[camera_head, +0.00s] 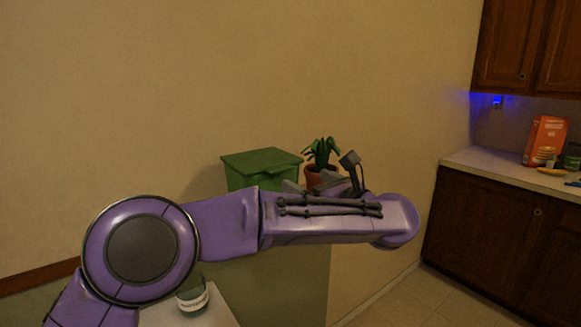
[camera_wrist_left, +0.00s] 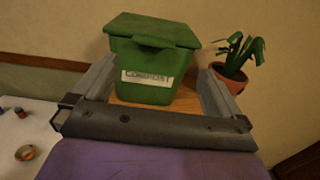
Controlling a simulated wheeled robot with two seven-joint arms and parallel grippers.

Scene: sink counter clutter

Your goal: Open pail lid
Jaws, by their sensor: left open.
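The green compost pail (camera_head: 245,180) stands beyond my left forearm, against the wall, with its lower part hidden in the head view. Its green lid (camera_head: 262,160) lies shut on top. In the left wrist view the pail (camera_wrist_left: 145,92) shows a white "COMPOST" label, and the lid (camera_wrist_left: 152,30) has a front tab. My left gripper (camera_wrist_left: 158,66) is open and empty, its two grey fingers spread on either side of the pail's lower front in that view. I cannot tell if they touch it. My right gripper is not in view.
A potted plant (camera_head: 321,155) stands close to the right of the pail; it also shows in the left wrist view (camera_wrist_left: 235,70). A white surface with small items (camera_wrist_left: 24,130) is at left. A counter (camera_head: 490,165) with a red box (camera_head: 545,136) is far right.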

